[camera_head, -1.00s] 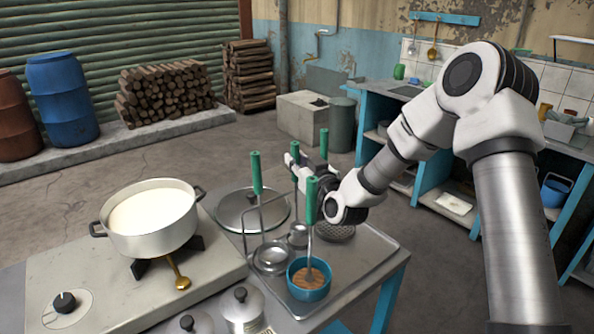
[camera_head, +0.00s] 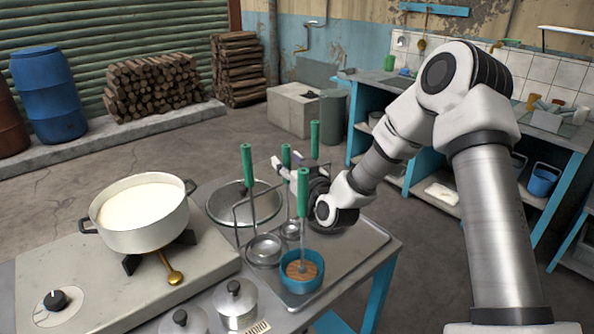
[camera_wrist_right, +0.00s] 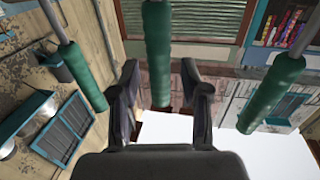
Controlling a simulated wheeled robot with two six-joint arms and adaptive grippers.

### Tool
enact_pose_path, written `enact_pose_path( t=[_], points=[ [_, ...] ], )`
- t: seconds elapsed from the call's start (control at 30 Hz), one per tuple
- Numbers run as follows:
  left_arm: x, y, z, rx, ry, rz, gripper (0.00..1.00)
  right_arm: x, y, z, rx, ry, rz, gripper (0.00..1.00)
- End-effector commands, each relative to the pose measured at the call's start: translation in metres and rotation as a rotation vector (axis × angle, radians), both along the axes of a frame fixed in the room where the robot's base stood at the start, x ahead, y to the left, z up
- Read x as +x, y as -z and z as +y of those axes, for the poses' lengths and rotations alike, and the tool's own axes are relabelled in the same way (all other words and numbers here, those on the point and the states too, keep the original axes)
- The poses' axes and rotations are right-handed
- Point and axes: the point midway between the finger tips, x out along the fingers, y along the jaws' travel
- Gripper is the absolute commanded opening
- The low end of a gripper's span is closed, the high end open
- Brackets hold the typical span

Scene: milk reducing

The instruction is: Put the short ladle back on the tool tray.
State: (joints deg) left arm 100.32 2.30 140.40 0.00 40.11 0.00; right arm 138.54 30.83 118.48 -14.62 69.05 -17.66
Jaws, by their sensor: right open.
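The tool tray (camera_head: 362,246) is a grey metal tray on the table, holding upright green-handled tools. One ladle (camera_head: 247,170) has a bowl at the tray's left. A second, smaller-bowled ladle (camera_head: 286,156) stands behind it, probably the short ladle. My right gripper (camera_head: 284,174) is among the handles, near the second one. In the right wrist view its jaws (camera_wrist_right: 160,88) are open, with a green handle (camera_wrist_right: 158,50) in line between them; I cannot tell whether they touch it. My left gripper is not in view.
A blue cup (camera_head: 303,281) holds another green-handled tool at the tray's front. Another handle (camera_head: 314,138) stands behind my gripper. A wire rack rises at the tray's left. A pot of white liquid (camera_head: 143,212) sits on the stove at left, with lidded pots (camera_head: 237,303) in front.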

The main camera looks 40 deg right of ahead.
Motion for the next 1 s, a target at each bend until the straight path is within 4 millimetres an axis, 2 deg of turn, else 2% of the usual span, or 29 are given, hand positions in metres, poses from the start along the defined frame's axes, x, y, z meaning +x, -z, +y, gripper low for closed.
enact_pose_path(
  t=[0.3,0.4,0.5,1.0],
  points=[
    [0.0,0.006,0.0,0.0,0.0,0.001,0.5,-0.076,0.002,0.008,0.01,0.001,0.002,0.46],
    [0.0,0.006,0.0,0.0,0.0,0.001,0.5,-0.097,0.001,0.011,0.008,0.002,0.001,0.46],
    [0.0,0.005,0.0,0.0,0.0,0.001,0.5,-0.109,0.001,0.013,0.004,0.0,0.001,0.46],
    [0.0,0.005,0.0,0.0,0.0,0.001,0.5,-0.114,0.001,0.014,0.0,0.0,0.001,0.46]
  ],
)
